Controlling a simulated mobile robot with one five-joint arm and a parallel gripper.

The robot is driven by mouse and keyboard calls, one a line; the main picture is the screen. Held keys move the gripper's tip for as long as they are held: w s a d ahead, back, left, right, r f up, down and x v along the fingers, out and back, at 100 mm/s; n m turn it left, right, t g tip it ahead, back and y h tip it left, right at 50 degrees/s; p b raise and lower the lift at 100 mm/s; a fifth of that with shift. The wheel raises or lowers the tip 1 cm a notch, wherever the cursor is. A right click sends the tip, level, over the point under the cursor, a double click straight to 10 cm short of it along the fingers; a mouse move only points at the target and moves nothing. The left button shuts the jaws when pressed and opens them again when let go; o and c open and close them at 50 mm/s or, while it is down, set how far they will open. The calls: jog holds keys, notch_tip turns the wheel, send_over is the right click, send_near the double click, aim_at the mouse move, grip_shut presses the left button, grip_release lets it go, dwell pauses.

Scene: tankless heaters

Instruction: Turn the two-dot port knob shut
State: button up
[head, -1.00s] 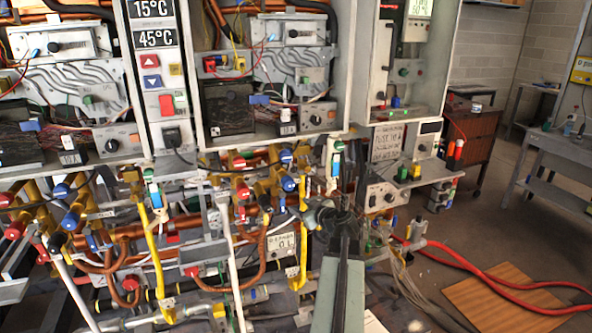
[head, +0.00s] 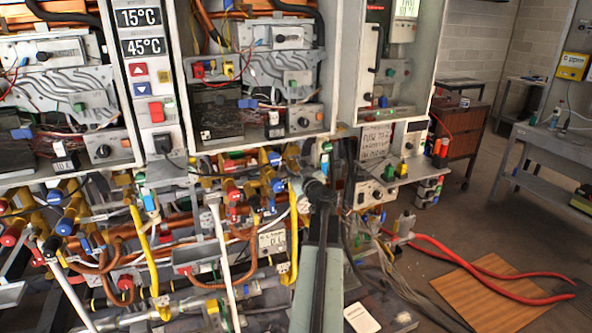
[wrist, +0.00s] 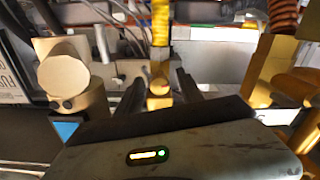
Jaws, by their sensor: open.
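My gripper (wrist: 159,88) is open. Its two dark fingers stand apart in the wrist view, with a yellow rod (wrist: 160,55) with a round brass end showing between them; I cannot tell if they touch it. A tan round knob (wrist: 64,76) is left of the fingers, with small dark dots on the collar below it; I cannot tell for sure that it is the two-dot port knob. In the head view my gripper (head: 318,188) is in front of the pipework, right of the yellow valves, and its fingers are hard to make out.
Several blue and red valve handles (head: 68,222) crowd the left and centre. A white label (wrist: 10,82) and a blue triangle (wrist: 66,129) lie left in the wrist view. Floor beyond is open.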

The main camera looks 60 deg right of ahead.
jog(key=shift+w, duration=0.15)
grip_shut()
jog(key=shift+s+a, duration=0.2)
jog(key=shift+w+d, duration=0.15)
jog(key=shift+d+m, duration=0.1)
jog(key=shift+m, duration=2.9)
grip_release()
jog(key=shift+w, duration=0.1)
